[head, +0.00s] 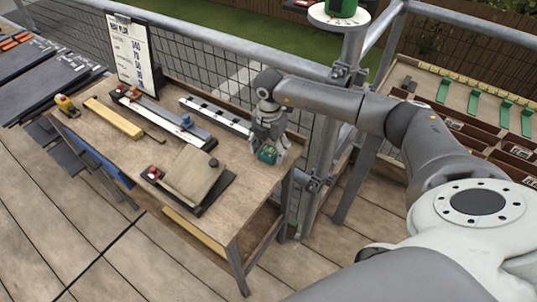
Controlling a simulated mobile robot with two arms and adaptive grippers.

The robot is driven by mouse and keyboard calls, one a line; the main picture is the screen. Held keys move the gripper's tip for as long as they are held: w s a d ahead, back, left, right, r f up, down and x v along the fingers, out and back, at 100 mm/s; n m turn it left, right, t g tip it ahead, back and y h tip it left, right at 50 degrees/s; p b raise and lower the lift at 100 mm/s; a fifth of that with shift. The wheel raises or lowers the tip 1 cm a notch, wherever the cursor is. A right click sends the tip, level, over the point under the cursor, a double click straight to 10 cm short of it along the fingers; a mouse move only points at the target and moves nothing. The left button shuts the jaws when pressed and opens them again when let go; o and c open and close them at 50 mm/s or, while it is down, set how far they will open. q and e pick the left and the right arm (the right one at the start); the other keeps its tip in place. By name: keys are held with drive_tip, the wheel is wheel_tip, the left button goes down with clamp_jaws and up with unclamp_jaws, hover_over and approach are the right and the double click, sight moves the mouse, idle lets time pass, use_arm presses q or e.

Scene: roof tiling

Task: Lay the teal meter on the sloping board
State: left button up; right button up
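The teal meter (268,154) is a small dark teal box near the right end of the wooden workbench. My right gripper (269,150) points down with its fingers on either side of the meter, and appears shut on it. I cannot tell whether the meter touches the bench top or hangs just above it. A pale board with green strips and brown tiles, which looks like the sloping board (457,97), is at the upper right, beyond the metal railing post. My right forearm and elbow cover part of that side. My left gripper is not in view.
The workbench (225,209) holds a beige slab (193,174), a yellow bar (114,118), long rails and a yellow tape measure (66,105). A number chart (134,52) stands at the back. A railing post (325,120) with clamps rises beside my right gripper.

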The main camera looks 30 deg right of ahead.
sight(269, 151)
drive_tip(key=c, duration=0.6)
drive_tip(key=shift+r+p, duration=2.3)
drive_tip(key=shift+r, duration=0.7)
